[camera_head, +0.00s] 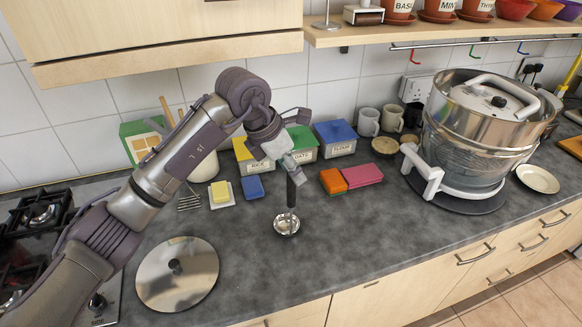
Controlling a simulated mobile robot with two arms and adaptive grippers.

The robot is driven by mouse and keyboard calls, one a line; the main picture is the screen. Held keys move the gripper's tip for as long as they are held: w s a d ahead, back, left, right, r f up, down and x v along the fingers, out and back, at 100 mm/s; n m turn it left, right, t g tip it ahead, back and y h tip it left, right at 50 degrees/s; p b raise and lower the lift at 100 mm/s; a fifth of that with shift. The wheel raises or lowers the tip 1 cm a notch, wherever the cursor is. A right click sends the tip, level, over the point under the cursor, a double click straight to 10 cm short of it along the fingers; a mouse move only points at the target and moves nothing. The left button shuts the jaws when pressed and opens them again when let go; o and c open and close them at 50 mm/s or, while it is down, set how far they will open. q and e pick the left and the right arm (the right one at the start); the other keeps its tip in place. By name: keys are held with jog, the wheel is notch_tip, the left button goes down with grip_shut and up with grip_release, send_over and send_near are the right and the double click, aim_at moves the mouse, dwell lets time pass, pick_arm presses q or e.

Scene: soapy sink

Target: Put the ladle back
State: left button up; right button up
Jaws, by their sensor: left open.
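The ladle (287,225) has a black handle and a shiny metal bowl. It is upright, bowl down at the middle of the grey counter. I cannot tell whether the bowl touches the counter. My left gripper (291,172) is open at the top of the black handle. The fingertips overlap the handle's upper end, and whether they touch it is unclear. A rail (480,41) with red, green and blue hooks runs under the shelf at the upper right. My right gripper is not in view.
A round metal lid (177,274) lies front left beside the stove (35,240). A large steel pot (470,140) stands at right. The counter's front middle is clear.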

pick_arm(q)
jog(key=b+v, duration=0.4)
jog(key=v, duration=0.7)
jog(key=shift+a+r, duration=0.2)
jog(key=shift+r, duration=0.1)
jog(key=shift+s+f, duration=0.1)
